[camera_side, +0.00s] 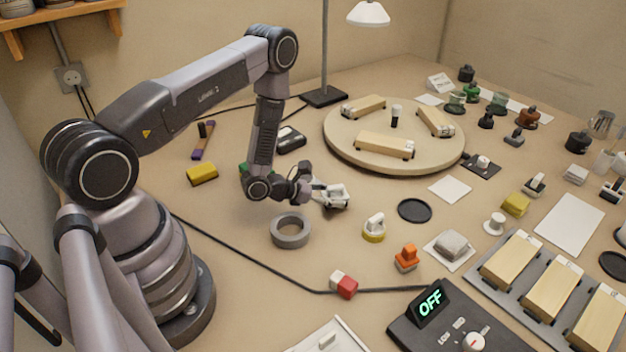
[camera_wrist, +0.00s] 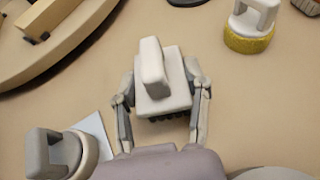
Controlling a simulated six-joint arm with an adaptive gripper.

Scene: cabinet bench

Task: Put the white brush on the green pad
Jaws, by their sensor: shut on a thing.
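The white brush (camera_wrist: 172,95) has a pale block body, a raised handle and dark bristles along its lower edge. My gripper (camera_wrist: 161,75) has one finger on each side of it and is shut on it. In the side view the brush (camera_side: 333,194) is at the tip of my gripper (camera_side: 312,188), low over the bench; I cannot tell whether it touches the bench. A green thing (camera_side: 243,168) shows partly behind my forearm, beside the yellow block; most of it is hidden, so I cannot tell if it is the green pad.
A round board (camera_side: 345,158) with wooden blocks stands behind the brush. A grey ring (camera_side: 291,231), a yellow-based brush (camera_side: 374,230) and a black disc (camera_side: 414,211) are in front and to the right. A yellow block (camera_side: 202,174) lies left. A cable crosses the bench.

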